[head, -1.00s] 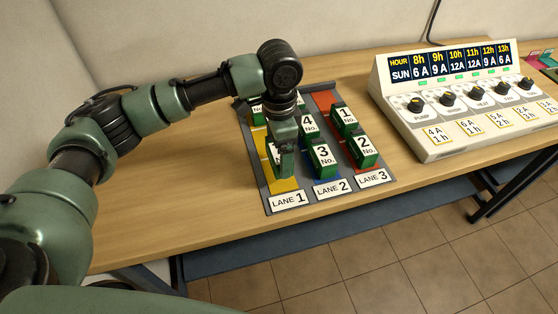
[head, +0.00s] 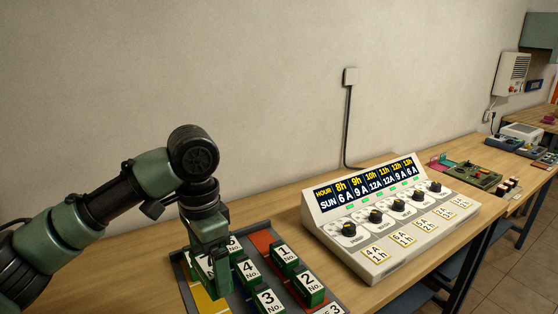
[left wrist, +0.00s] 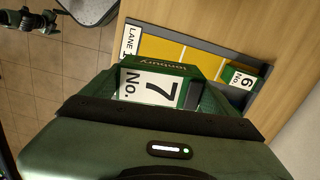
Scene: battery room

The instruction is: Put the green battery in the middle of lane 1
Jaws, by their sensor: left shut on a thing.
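My left gripper (head: 210,282) is shut on a green battery, whose "No. 7" label (left wrist: 152,88) shows in the left wrist view. In the head view the gripper mostly hides this battery. It is over the yellow lane 1 (head: 205,302), between the "LANE 1" plate (left wrist: 131,41) and a green No. 6 battery (left wrist: 240,77) at the lane's other end. I cannot tell whether the held battery touches the lane floor.
Beside lane 1, batteries No. 4 (head: 247,270) and No. 3 (head: 266,300) stand in lane 2. No. 1 (head: 284,255) and No. 2 (head: 309,287) stand in red lane 3. A white control panel (head: 380,225) stands to the right on the wooden bench.

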